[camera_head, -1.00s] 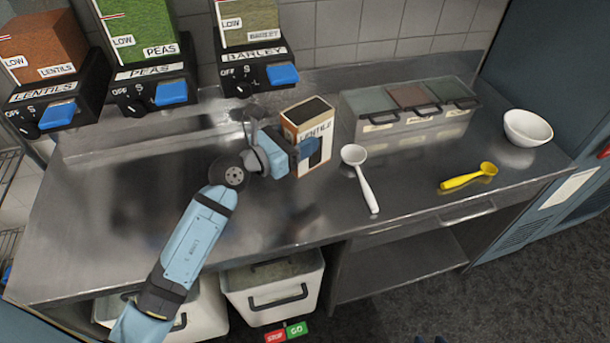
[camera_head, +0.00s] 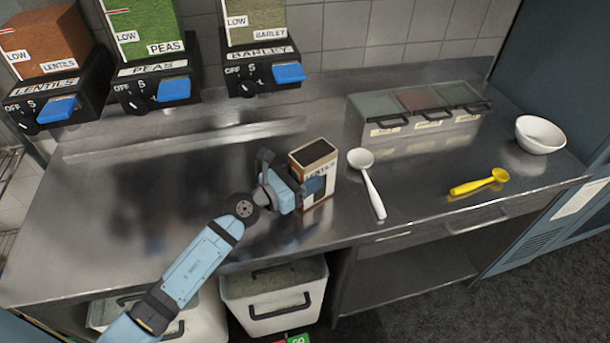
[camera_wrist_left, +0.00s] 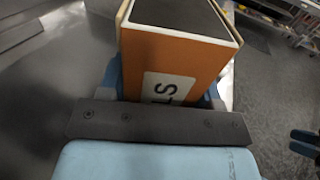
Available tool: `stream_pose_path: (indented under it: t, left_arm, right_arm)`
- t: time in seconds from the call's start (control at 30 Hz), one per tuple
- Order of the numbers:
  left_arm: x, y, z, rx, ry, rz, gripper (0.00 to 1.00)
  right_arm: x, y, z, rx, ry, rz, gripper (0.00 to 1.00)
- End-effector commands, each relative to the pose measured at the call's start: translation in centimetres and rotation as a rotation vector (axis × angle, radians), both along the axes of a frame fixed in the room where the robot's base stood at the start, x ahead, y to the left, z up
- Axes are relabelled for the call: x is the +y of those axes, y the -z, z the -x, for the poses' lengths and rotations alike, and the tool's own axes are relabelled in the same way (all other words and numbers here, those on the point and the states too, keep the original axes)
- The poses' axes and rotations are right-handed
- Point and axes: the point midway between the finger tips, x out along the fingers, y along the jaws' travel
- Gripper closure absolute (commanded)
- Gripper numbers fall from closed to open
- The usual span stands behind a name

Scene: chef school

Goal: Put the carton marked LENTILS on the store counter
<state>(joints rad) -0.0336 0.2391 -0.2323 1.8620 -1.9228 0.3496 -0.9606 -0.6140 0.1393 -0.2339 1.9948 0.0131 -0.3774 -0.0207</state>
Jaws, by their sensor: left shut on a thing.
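The carton marked LENTILS (camera_head: 322,165) is orange and white with a dark top. It is upright over the front part of the steel counter (camera_head: 390,215), left of the white scoop. My left gripper (camera_head: 311,188) is shut on its lower part from the left. In the left wrist view the carton (camera_wrist_left: 190,58) stands between the fingers, its orange side towards the camera. I cannot tell whether its base touches the counter. My right gripper is not seen in the head view.
A white scoop (camera_head: 372,190), a yellow scoop (camera_head: 475,183) and a white bowl (camera_head: 540,134) are to the right. A lidded three-part container (camera_head: 425,140) stands behind. Lentil, pea and barley dispensers (camera_head: 155,90) line the back left. The left counter is clear.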

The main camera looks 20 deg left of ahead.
Motion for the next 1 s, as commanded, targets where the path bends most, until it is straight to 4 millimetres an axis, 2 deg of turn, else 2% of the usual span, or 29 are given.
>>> stream_pose_path:
  t: [0.13,0.17,0.23,0.27,0.63,0.77,1.0]
  left_arm:
    - [0.0,0.5,0.0,-0.001,0.000,-0.001,0.83]
    - [0.0,0.3,0.0,-0.001,0.000,-0.001,0.35]
    - [0.0,0.3,0.0,-0.001,0.000,-0.001,0.19]
    - [0.0,0.3,0.0,0.000,0.000,0.000,0.17]
    - [0.3,0.0,0.4,0.000,0.000,-0.001,0.17]
    - [1.5,0.2,2.2,0.001,0.000,-0.003,0.17]
    - [4.4,0.3,6.6,0.002,0.001,-0.004,0.17]
  right_arm:
    - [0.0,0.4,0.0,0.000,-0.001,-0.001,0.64]
    - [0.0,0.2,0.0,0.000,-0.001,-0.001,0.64]
    - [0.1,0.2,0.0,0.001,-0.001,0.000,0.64]
    - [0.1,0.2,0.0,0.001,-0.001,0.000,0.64]
    - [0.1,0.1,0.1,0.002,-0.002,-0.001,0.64]
    - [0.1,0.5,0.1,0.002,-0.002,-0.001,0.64]
    - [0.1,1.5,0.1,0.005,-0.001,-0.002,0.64]
